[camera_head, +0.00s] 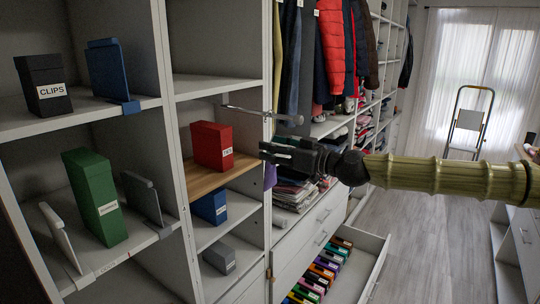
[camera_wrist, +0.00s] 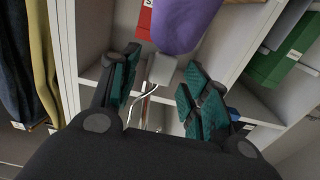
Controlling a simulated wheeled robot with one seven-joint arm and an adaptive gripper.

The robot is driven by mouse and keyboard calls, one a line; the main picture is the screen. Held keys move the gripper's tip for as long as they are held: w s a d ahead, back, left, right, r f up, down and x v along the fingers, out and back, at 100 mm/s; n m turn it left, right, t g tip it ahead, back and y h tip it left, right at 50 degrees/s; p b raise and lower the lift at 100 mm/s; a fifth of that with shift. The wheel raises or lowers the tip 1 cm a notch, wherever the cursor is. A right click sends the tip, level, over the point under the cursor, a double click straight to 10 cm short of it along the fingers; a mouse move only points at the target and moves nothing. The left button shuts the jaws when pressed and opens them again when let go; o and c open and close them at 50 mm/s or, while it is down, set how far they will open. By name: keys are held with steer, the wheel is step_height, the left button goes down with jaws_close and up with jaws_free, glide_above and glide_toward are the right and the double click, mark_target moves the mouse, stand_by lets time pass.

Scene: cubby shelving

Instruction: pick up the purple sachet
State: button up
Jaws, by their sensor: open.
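The purple sachet (camera_wrist: 183,25) is large at the top of the wrist view, its upper end cut off by the frame. A small grey piece (camera_wrist: 162,69) and a thin metal hook (camera_wrist: 147,93) show beside its near end. In the head view only a sliver of the sachet (camera_head: 270,176) shows, just below my gripper (camera_head: 266,150) at the edge of the cubby shelving. In the wrist view my gripper (camera_wrist: 160,62) has its teal-padded fingers spread apart. The sachet lies just beyond the fingertips, and nothing is seen clamped between them.
A red box (camera_head: 212,146) stands on a wooden shelf left of my gripper, with a blue box (camera_head: 211,207) below. A metal rail (camera_head: 262,114) juts out above my gripper. An open drawer (camera_head: 368,258) with several coloured items lies below.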

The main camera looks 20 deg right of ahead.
steer(key=shift+w+a, duration=0.45)
steer(key=shift+w, duration=0.05)
jaws_close()
steer(key=shift+r, duration=0.2)
